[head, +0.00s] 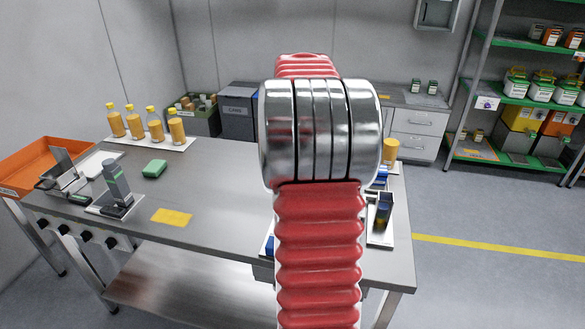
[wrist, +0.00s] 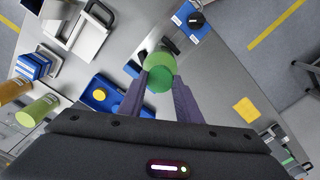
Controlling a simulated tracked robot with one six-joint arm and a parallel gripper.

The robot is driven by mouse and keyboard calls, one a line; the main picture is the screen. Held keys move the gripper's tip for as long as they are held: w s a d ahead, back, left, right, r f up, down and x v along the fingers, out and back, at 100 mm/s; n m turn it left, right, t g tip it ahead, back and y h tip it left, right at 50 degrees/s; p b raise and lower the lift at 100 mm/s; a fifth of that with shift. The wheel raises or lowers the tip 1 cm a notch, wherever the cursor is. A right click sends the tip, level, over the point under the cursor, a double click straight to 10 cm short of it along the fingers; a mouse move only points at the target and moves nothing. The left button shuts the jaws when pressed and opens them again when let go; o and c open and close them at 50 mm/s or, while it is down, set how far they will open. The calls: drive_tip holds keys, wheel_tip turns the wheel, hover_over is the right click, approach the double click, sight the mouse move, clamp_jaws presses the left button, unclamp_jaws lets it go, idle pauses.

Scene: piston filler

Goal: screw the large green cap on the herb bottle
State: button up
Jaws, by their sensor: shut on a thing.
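In the wrist view my gripper (wrist: 160,82) is shut on a round green thing, which I take to be the large green cap (wrist: 160,77). A paler green part shows just beyond it, and I cannot tell whether this is the cap's side or something beneath it. A yellow-green cylinder (wrist: 38,109) stands at the left of the wrist view, and I cannot tell whether it is the herb bottle. In the head view my own arm hides the gripper and the middle of the work.
A blue tray (wrist: 83,88) with a yellow disc lies left of my gripper. The steel table (head: 215,190) also bears orange bottles (head: 177,128), a green block (head: 155,168) and a yellow sheet (head: 171,217).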

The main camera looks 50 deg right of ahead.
clamp_jaws()
drive_tip(key=shift+m, duration=0.3)
drive_tip(key=m, duration=0.2)
drive_tip(key=shift+m, duration=2.5)
drive_tip(key=m, duration=0.3)
drive_tip(key=shift+m, duration=2.2)
